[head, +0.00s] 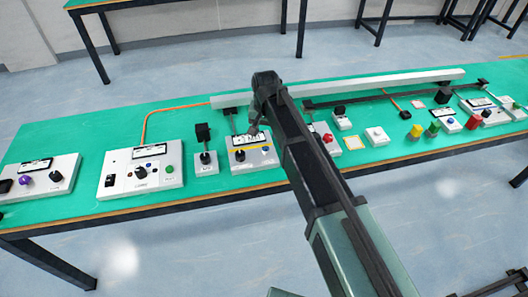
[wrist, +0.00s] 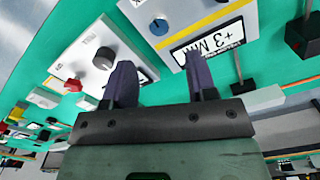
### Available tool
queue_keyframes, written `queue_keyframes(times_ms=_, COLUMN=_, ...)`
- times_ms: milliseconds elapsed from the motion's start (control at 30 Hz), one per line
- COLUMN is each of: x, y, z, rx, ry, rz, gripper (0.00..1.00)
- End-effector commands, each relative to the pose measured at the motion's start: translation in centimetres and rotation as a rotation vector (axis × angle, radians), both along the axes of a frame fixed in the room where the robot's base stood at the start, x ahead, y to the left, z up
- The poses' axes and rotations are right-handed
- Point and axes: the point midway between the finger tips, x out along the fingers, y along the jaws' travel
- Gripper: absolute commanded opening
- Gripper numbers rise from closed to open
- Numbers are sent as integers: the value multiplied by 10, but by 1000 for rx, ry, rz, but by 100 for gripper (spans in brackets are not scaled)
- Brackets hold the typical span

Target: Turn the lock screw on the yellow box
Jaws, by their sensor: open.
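A white box with a yellow stripe (head: 262,165) stands just below my gripper (head: 254,130). In the wrist view this box (wrist: 190,12) shows a blue knob (wrist: 158,27) and a display reading "+3 Min". In the wrist view my gripper (wrist: 162,76) is open, its two dark fingers apart with nothing between them. The left finger overlaps a neighbouring white box with a black knob (wrist: 104,57). I cannot make out a lock screw on any yellow thing.
White control boxes (head: 142,181) line the green table (head: 200,115) to the left. A long white rail (head: 370,84) runs along the back. My arm hides part of the middle.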

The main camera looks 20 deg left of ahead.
Motion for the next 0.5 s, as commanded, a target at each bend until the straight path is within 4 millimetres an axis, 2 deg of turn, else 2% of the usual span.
queue_keyframes(times_ms=33, x=0, y=0, z=-17, rx=0, ry=0, rz=0, gripper=52)
queue_keyframes(times_ms=300, x=0, y=-1, z=-81, rx=0, ry=0, rz=1, gripper=52)
queue_keyframes(times_ms=400, x=0, y=-1, z=-95, rx=0, ry=0, rz=1, gripper=52)
queue_keyframes(times_ms=500, x=0, y=-1, z=-100, rx=0, ry=0, rz=1, gripper=52)
